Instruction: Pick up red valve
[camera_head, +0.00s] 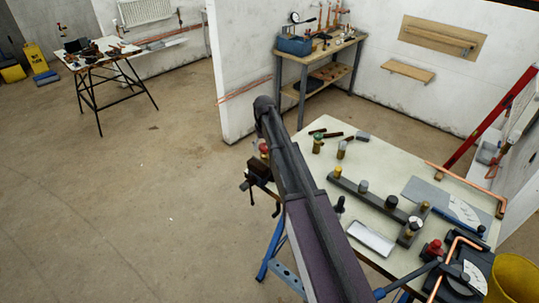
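A red-capped valve (433,250) stands at the right front of the pale workbench (385,165), beside black tools and a copper pipe. A second small red-topped thing (264,148) shows at the bench's left edge above a dark vise (262,170), partly hidden by my arm. I cannot tell from this view which one is the red valve. My dark arm rises from the bottom middle across the bench's left side. My gripper is not seen.
Valves with green, yellow, grey and black tops stand on the bench, some along a dark rack (375,200). A white tray (371,239), a grey plate (440,200) and a yellow bucket (515,280) are nearby. Open floor (130,210) lies left.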

